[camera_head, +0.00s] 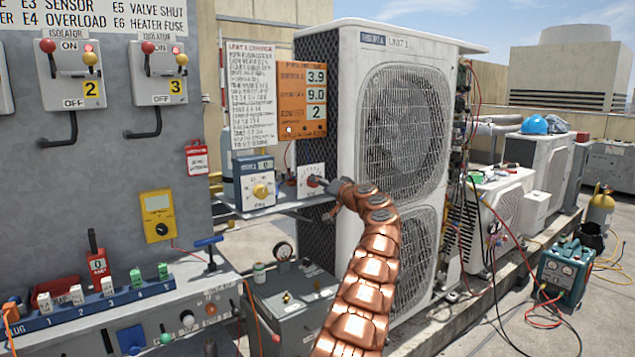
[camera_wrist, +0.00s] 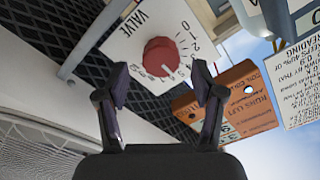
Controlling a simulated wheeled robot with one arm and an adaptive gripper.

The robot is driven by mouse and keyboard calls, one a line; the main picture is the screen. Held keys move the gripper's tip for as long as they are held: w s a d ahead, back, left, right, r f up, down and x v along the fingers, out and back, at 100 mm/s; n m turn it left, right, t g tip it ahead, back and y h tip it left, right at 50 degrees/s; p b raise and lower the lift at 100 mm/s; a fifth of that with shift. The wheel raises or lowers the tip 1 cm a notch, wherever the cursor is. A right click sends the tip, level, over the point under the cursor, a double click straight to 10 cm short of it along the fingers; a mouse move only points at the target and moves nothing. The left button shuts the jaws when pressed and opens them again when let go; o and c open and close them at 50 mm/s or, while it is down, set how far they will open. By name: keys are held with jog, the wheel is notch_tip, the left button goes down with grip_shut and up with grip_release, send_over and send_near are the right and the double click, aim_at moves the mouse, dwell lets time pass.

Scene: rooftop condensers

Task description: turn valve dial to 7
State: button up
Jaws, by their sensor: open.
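The valve dial is a round red knob (camera_wrist: 160,56) on a white plate (camera_wrist: 128,45) marked VALVE, with numbers from 0 around it. In the head view the plate (camera_head: 305,172) stands at the shelf's right end, its knob (camera_head: 313,181) partly behind my gripper. A pale mark shows on the knob's lower right in the wrist view; the number it points at is too small to read surely. My gripper (camera_wrist: 161,78) is open, its two fingers apart on either side of the knob in the picture. I cannot tell whether they touch it. It also shows in the head view (camera_head: 332,186).
A blue box with a yellow dial (camera_head: 262,189) stands left of the plate on a narrow shelf (camera_head: 285,206). An orange board reading 3.9, 9.0 and 2 (camera_head: 301,90) hangs above. The large condenser unit (camera_head: 345,110) stands close on the right.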

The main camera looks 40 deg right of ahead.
jog(key=shift+w+d+p, duration=0.1)
jog(key=shift+w+p, duration=0.3)
jog(key=shift+w, duration=0.8)
jog(key=shift+r, duration=0.1)
jog(key=shift+c, duration=0.4)
jog(key=c, duration=1.1)
jog(key=shift+o, duration=0.2)
